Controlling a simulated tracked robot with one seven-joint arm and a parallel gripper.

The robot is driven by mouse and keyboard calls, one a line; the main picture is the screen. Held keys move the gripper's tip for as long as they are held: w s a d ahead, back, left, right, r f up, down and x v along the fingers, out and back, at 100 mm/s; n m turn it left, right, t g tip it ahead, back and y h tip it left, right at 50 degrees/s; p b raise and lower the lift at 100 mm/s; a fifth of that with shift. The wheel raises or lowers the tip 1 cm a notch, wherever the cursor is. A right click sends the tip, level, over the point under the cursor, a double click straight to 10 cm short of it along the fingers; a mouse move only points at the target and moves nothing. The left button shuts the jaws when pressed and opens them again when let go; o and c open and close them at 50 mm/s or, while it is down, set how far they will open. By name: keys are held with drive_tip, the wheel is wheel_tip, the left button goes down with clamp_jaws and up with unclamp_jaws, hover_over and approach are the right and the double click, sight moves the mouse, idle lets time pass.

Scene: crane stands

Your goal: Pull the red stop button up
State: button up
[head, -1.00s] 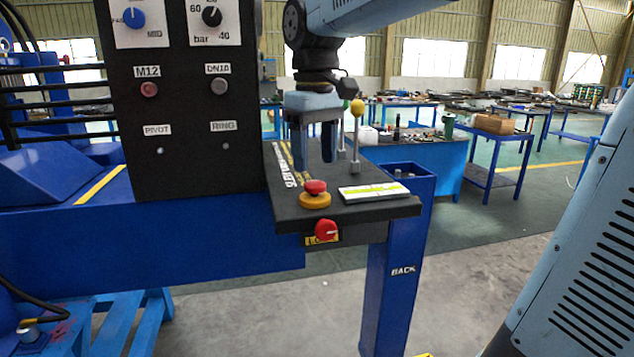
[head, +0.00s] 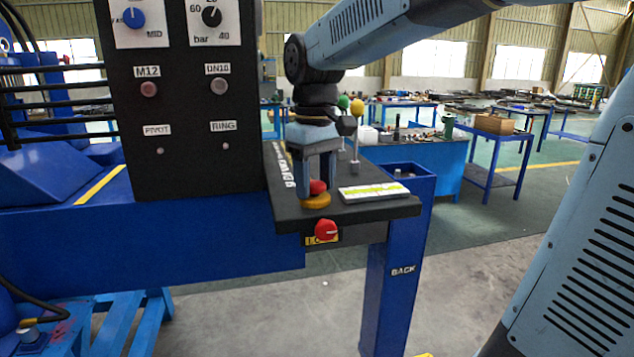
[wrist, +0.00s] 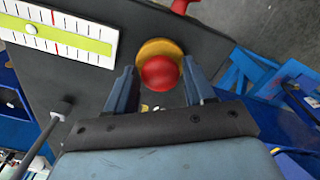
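The red stop button (head: 317,188) is a red mushroom cap on a yellow round base (head: 316,201), on the black panel top near its front edge. My gripper (head: 316,186) is down at the button, pointing downward, with its fingers on either side of the cap. In the wrist view the red cap (wrist: 160,73) lies between the two fingertips (wrist: 161,78), with the yellow base behind it. The fingers are apart, and a gap shows beside the cap, so no grip on it is visible. Part of the cap is hidden by a finger in the head view.
A red rotary switch (head: 326,230) sits on the front face below the button. A white gauge plate (head: 374,192) lies right of it. Levers with green (head: 343,102) and yellow (head: 357,108) knobs stand behind. A tall black control box (head: 190,110) rises at left.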

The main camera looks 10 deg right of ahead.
sight(316, 182)
drive_tip(key=c, duration=0.6)
drive_tip(key=shift+r, duration=0.6)
drive_tip(key=o, duration=0.9)
drive_tip(key=shift+r, duration=3.55)
drive_tip(key=shift+f, duration=0.1)
